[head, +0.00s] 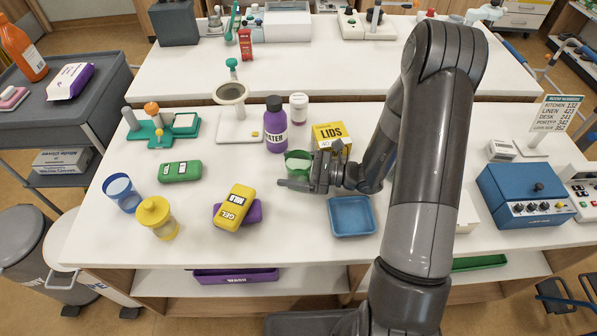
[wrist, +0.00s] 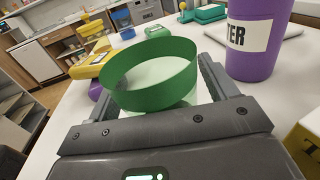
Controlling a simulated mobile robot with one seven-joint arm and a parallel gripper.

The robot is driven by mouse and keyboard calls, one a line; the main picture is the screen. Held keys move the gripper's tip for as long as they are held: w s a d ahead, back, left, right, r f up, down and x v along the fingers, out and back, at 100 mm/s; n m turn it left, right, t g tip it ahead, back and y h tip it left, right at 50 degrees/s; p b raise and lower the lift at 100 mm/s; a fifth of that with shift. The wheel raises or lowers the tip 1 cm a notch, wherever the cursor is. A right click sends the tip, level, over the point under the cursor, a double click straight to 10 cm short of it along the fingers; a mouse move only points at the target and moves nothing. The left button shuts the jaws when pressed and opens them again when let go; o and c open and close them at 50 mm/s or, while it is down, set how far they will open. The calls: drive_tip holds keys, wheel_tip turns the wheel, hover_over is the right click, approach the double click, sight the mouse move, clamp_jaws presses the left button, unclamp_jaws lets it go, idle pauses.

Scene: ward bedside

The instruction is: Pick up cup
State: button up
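A green cup (head: 298,157) with a dark green rim band and a paler lower part stands on the white table, left of the yellow LIDS box. In the wrist view the green cup (wrist: 150,72) is upright and lies between my two fingers. My gripper (head: 303,172) is low over the table with one finger on each side of the cup. In the wrist view my gripper (wrist: 157,78) has its fingers wide apart, and a gap shows between the right finger and the cup's lower part. The cup hides part of the left finger.
A purple bottle (head: 275,125) and the yellow LIDS box (head: 330,136) stand close to the cup. A blue tray (head: 352,215) lies in front of my gripper.

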drive_tip(key=c, duration=0.9)
drive_tip(key=shift+c, duration=0.2)
drive_tip(key=shift+r, duration=0.15)
